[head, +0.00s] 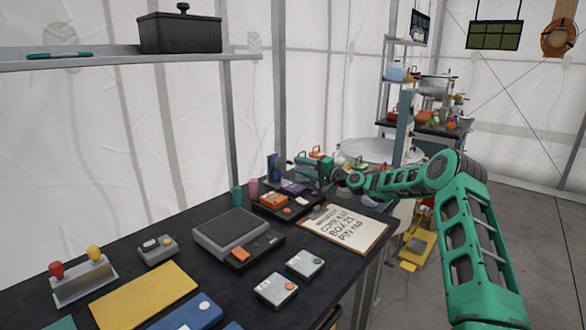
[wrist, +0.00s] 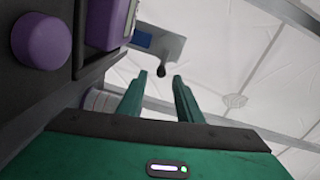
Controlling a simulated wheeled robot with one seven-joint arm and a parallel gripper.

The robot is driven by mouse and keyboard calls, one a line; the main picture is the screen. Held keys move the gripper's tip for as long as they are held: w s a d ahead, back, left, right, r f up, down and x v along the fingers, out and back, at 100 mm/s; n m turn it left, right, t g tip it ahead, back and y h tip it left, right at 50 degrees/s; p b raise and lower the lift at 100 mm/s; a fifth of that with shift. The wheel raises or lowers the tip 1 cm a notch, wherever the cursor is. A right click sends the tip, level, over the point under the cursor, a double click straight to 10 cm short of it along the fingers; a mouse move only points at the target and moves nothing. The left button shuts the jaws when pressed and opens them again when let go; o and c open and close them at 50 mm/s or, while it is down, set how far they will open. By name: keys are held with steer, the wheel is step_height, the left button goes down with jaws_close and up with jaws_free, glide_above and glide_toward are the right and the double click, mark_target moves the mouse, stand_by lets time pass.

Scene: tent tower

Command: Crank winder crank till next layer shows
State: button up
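A dark knob (wrist: 162,70), which looks like the crank handle, shows in the wrist view at the gap between my fingertips. Behind it is a grey plate (wrist: 165,48) with a blue part (wrist: 142,39) beside it. My gripper (wrist: 160,75) is open, with its two green fingers on either side of the knob in the picture. I cannot tell whether the knob is between them or just beyond. In the head view my gripper (head: 291,164) points left, near an upright blue piece (head: 272,167), probably the winder. No layer can be made out.
A purple box (wrist: 108,22) and purple knob (wrist: 39,40) lie close to my gripper. The black table also holds an orange-topped device (head: 273,200), a clipboard (head: 345,229), a grey box (head: 235,233) and several small controls. A shelf (head: 110,58) hangs at left.

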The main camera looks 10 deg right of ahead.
steer(key=v, duration=0.5)
steer(key=shift+s+d, duration=0.2)
steer(key=shift+d, duration=0.05)
